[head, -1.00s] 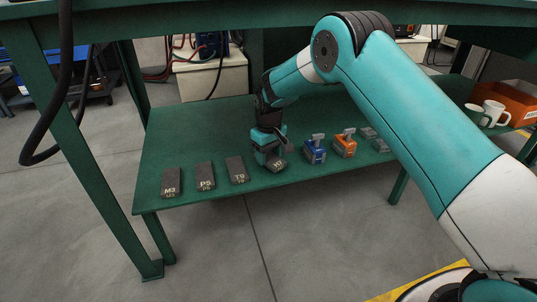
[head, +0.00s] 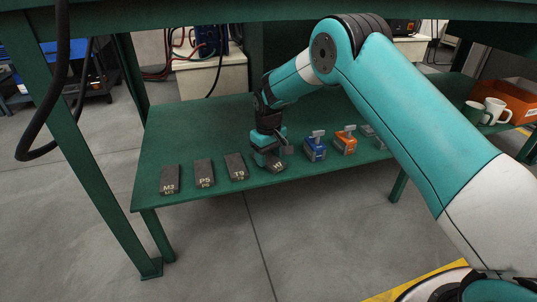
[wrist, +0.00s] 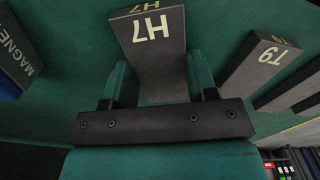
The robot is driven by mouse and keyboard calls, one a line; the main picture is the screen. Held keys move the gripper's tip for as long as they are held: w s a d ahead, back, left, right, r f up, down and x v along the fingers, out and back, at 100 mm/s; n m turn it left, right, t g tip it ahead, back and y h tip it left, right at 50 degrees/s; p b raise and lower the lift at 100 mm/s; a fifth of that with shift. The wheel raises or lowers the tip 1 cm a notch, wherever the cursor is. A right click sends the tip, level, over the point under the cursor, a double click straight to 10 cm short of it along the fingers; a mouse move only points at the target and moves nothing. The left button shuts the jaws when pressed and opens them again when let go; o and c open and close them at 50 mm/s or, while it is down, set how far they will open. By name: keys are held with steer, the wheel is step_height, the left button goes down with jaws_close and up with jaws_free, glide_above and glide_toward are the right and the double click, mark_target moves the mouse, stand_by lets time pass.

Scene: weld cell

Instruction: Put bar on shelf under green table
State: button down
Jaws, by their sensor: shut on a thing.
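The dark grey bar marked H7 (wrist: 150,50) is between the fingers of my gripper (wrist: 148,85) in the wrist view. My gripper is shut on it. In the head view my gripper (head: 270,158) is low over the green shelf (head: 230,128) under the green table (head: 300,13), and the front end of the bar (head: 278,168) shows below it. The bar is at or just above the shelf surface; I cannot tell whether it touches. The bar stands in line to the right of the T9 bar (head: 236,166).
Bars marked P5 (head: 204,173) and M3 (head: 169,180) lie further left on the shelf. A blue block (head: 315,148) and an orange block (head: 345,143) with handles stand close on the right. Mugs (head: 494,110) and an orange box (head: 512,98) are at far right.

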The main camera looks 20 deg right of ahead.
steer(key=shift+f, duration=0.1)
steer(key=c, duration=0.5)
jaws_free()
steer(key=shift+o, duration=0.9)
steer(key=shift+f, duration=0.15)
